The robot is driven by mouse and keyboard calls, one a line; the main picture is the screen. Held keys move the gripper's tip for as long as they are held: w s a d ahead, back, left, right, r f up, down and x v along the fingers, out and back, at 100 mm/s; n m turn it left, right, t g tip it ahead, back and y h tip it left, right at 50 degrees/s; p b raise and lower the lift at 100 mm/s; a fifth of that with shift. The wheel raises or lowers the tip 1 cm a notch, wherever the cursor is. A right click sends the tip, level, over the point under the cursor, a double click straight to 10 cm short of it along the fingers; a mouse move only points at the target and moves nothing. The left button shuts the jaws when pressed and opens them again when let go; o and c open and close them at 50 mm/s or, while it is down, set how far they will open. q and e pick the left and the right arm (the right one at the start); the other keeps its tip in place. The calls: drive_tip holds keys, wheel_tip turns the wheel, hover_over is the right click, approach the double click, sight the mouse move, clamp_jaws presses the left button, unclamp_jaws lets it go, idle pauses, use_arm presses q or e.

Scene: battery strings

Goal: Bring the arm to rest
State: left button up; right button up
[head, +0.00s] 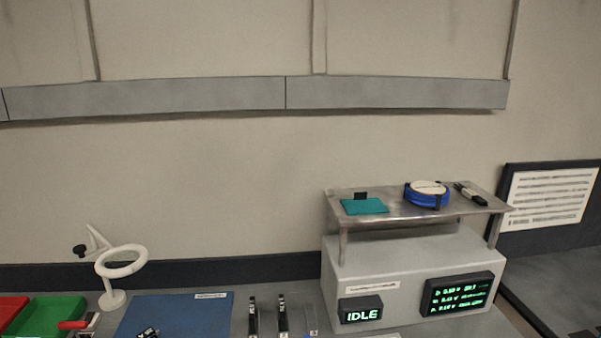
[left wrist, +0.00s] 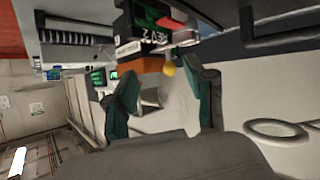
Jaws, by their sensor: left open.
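My left gripper (left wrist: 163,95) shows in the left wrist view with its two dark, teal-padded fingers spread apart. Nothing is clearly held between them. Beyond the fingertips are a black block with white lettering and a red part (left wrist: 140,25), an orange block (left wrist: 140,65) and a small yellow round part (left wrist: 169,69). I cannot tell how far they are from the fingers. Neither gripper shows in the head view.
A grey unit (head: 400,285) with an IDLE display (head: 360,310) carries a metal shelf (head: 400,212). A blue mat (head: 180,312), red tray (head: 12,308), green tray (head: 50,312) and white ring stand (head: 113,298) are to its left.

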use_arm(q)
drive_tip(key=s+d+f+m+g+y, duration=0.15)
drive_tip(key=s+d, duration=0.25)
drive_tip(key=d, duration=0.5)
drive_tip(key=s+d+f+n+g, duration=0.1)
drive_tip(key=s+d+f, duration=0.25)
drive_tip(key=d, duration=0.55)
drive_tip(key=s+a+n+g+y, duration=0.3)
drive_tip(key=s+a+g+y, duration=0.15)
drive_tip(key=s, duration=0.75)
wheel_tip(320, 180, down, 30)
drive_tip(key=s+g+b, duration=0.1)
drive_tip(key=b, duration=0.5)
drive_tip(key=s+a+f+b, duration=0.1)
drive_tip(key=s+f+b, duration=0.1)
drive_tip(key=s+f, duration=0.6)
drive_tip(key=s+a+f+g+b, duration=0.1)
drive_tip(key=s+a+f+b, duration=0.1)
drive_tip(key=s+f, duration=0.7)
wheel_tip(320, 180, down, 5)
drive_tip(key=shift+r+y, duration=0.15)
drive_tip(key=shift+y, duration=0.25)
drive_tip(key=shift+a, duration=0.1)
